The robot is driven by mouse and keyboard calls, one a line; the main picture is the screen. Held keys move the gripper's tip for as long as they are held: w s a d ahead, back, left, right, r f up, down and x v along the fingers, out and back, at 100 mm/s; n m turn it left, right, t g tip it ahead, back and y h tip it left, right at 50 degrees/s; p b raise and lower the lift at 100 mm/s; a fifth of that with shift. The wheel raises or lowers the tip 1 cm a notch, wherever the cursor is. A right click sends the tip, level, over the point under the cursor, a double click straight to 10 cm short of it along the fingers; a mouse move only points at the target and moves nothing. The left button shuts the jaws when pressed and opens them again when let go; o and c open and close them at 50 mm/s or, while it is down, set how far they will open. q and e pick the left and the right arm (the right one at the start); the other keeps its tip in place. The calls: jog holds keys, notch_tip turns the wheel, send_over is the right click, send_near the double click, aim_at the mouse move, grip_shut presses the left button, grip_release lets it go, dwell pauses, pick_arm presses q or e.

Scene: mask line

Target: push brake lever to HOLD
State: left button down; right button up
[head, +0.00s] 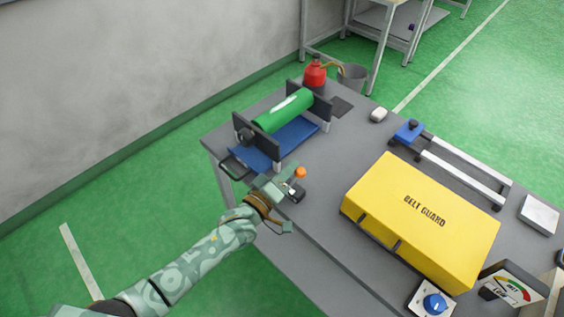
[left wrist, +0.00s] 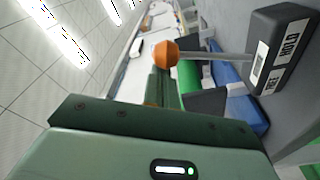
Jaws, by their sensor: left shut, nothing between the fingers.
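The brake lever is a thin metal rod with an orange ball knob (head: 300,172), rising from a small black base (head: 296,192) on the near left part of the grey table. In the left wrist view the knob (left wrist: 166,53) and rod show large. The black base (left wrist: 277,50) carries white HOLD and FREE labels. I cannot tell for sure which label the rod is set to. My left gripper (head: 283,187) is shut and empty, close beside the lever on its left. In the left wrist view its fingers (left wrist: 165,85) end near the knob; contact is unclear. My right gripper is out of view.
A green roller (head: 284,110) between dark plates stands over a blue tray (head: 290,140) just behind the lever. A yellow belt guard box (head: 420,212) fills the table's right middle. A blue dial (head: 434,303) and gauge (head: 514,284) sit at the front right.

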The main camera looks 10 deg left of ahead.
pick_arm(q)
jog(key=shift+s+d+f, duration=0.1)
jog(key=shift+s+d, duration=0.35)
jog(key=shift+d, duration=0.1)
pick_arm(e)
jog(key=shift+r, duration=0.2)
